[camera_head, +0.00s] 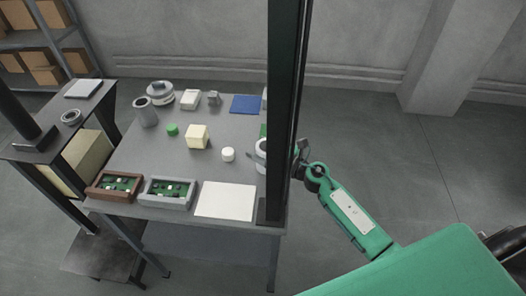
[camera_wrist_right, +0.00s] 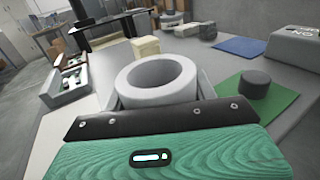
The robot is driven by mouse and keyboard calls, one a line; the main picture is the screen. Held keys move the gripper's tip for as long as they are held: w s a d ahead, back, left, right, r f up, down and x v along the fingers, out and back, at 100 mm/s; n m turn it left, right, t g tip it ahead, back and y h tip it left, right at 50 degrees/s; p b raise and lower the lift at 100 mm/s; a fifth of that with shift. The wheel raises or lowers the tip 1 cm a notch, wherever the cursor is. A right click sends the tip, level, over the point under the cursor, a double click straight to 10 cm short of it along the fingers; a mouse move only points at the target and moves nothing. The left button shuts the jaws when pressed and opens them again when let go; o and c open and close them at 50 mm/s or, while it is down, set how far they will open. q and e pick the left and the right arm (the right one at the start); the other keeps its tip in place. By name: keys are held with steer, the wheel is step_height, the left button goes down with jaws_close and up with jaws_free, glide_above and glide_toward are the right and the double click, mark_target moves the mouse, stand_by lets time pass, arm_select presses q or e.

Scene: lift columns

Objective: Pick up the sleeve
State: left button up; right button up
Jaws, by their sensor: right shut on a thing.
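The sleeve is a pale grey, thick-walled hollow ring. In the right wrist view the sleeve (camera_wrist_right: 158,82) stands upright between the fingers of my right gripper (camera_wrist_right: 158,94), which is shut on it. In the head view the sleeve (camera_head: 262,146) shows only partly at the table's right side, beside a dark upright post. The post hides most of my right gripper. I cannot tell whether the sleeve touches the table. My left gripper is not in view.
The grey table (camera_head: 225,120) holds a cream block (camera_head: 196,136), a white cylinder (camera_head: 228,154), a white sheet (camera_head: 225,200) and two trays of green boards. A dark cylinder (camera_wrist_right: 255,84) stands on a green mat (camera_wrist_right: 272,108). The upright post (camera_head: 283,110) rises at the table's right edge.

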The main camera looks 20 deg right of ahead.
steer(key=shift+r, duration=0.5)
arm_select(q)
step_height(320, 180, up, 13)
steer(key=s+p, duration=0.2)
steer(key=p, duration=1.1)
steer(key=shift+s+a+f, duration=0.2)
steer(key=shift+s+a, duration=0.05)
arm_select(e)
step_height(320, 180, up, 22)
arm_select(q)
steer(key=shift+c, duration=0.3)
arm_select(e)
steer(key=shift+f, duration=0.1)
